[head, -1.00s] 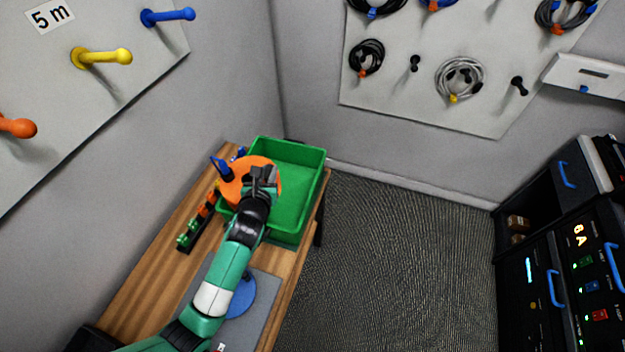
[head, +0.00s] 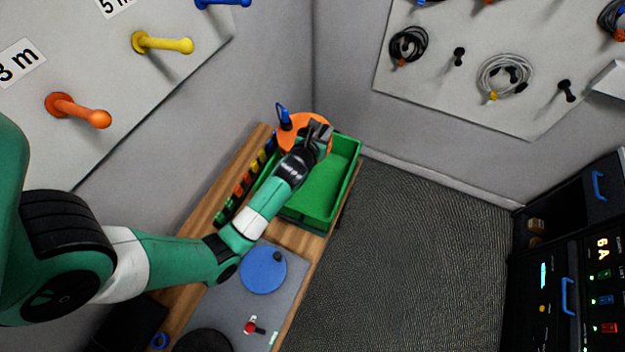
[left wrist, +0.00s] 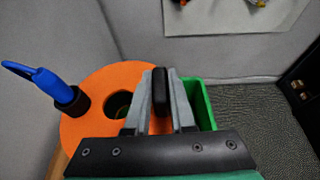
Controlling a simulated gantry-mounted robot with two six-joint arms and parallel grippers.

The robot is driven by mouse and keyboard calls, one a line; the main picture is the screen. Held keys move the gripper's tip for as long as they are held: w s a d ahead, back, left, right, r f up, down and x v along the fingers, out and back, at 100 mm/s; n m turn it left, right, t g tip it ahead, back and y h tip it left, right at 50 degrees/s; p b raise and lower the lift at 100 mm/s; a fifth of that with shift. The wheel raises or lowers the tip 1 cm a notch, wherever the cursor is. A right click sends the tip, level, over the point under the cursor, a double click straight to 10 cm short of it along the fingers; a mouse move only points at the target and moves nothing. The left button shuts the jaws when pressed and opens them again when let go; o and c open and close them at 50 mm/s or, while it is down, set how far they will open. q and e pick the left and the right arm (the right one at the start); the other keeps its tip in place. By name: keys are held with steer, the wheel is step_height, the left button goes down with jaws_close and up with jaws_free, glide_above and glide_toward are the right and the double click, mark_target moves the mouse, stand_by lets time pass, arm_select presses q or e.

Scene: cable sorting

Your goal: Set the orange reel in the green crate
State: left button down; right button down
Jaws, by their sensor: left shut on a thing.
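The orange reel (head: 287,136) is at the back left corner of the green crate (head: 349,183) in the head view, overlapping its rim. I cannot tell how high it is above the crate. It also shows as a broad orange disc with a dark centre hole in the left wrist view (left wrist: 84,127). A blue and black handle (left wrist: 47,82) sticks up from its left side. My left gripper (head: 320,130) is shut on the reel, with a black knob between its fingers in the left wrist view (left wrist: 160,90). The visible crate floor looks empty. My right gripper is out of view.
The wooden bench (head: 197,223) carries a row of coloured plugs (head: 240,190) left of the crate and a grey mat with a blue disc (head: 263,270). Walls stand close behind and left. Pegs, including an orange one (head: 80,111), stick out of the left board.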

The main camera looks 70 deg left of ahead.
arm_select(q)
step_height(320, 180, down, 18)
steer(key=b, duration=1)
steer(key=shift+f, duration=0.1)
steer(key=c, duration=0.8)
jaws_free()
steer(key=shift+o, duration=0.2)
